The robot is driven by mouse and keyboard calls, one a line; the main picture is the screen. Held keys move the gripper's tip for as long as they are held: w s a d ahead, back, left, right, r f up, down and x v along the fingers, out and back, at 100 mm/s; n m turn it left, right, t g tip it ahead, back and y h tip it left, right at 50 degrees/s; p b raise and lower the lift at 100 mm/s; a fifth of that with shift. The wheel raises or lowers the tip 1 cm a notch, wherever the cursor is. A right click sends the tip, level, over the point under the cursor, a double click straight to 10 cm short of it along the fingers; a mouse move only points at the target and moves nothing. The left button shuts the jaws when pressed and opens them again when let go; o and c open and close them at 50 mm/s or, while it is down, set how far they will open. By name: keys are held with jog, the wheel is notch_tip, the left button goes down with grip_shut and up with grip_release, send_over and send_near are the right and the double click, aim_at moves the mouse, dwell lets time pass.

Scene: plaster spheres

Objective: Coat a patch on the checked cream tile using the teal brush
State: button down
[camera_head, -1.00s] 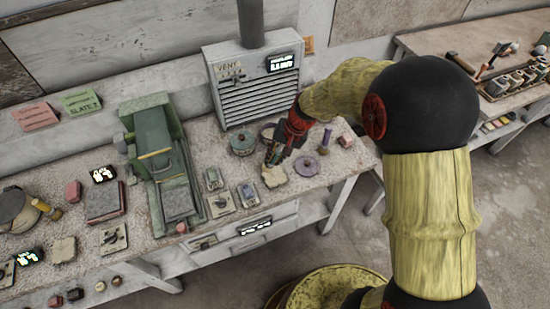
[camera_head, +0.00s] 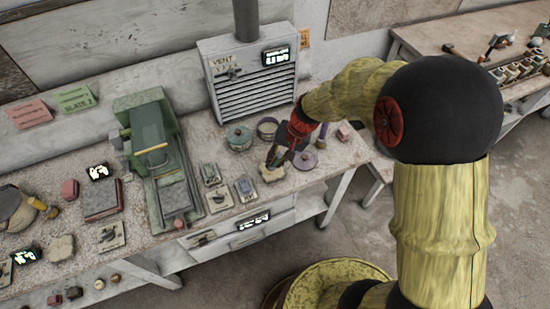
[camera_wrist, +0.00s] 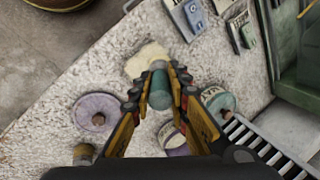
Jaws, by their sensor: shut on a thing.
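My gripper (camera_wrist: 160,88) is shut on the teal brush (camera_wrist: 159,97), seen nearly end-on between the yellow and black fingers. In the head view my gripper (camera_head: 277,160) is low over the bench, just above a cream tile (camera_head: 271,175). The cream tile also shows in the wrist view (camera_wrist: 147,57), directly beyond the brush and partly hidden by it and the fingers. Whether the bristles touch the tile is hidden. No checked marking or coated patch can be made out on it.
A purple-lidded pot (camera_head: 303,160) stands right of the tile. A teal-lidded pot (camera_head: 239,138) and an open pot (camera_head: 267,128) stand behind it. Small devices (camera_head: 246,188) lie to the left. The vent box (camera_head: 250,75) rises behind. Another cream piece (camera_head: 60,248) lies far left.

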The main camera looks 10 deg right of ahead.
jog(key=shift+w+a, duration=0.25)
jog(key=shift+w, duration=0.6)
jog(key=shift+w+a, duration=0.25)
jog(key=shift+w, duration=0.6)
jog(key=shift+r, duration=0.15)
jog(key=shift+s+d+r+p, duration=0.3)
jog(key=shift+s+r+p, duration=0.35)
jog(key=shift+s, duration=0.25)
jog(key=shift+f, duration=0.1)
jog(key=shift+w+d+f+b, duration=0.15)
jog(key=shift+d+b, duration=0.05)
jog(key=shift+d, duration=0.3)
jog(key=shift+w+d+f+b, duration=0.1)
jog(key=shift+w+d+b, duration=0.05)
jog(key=shift+d, duration=0.3)
jog(key=shift+w+d+f+b, duration=0.15)
jog(key=shift+d+b, duration=0.05)
jog(key=shift+d, duration=0.3)
jog(key=shift+f, duration=0.35)
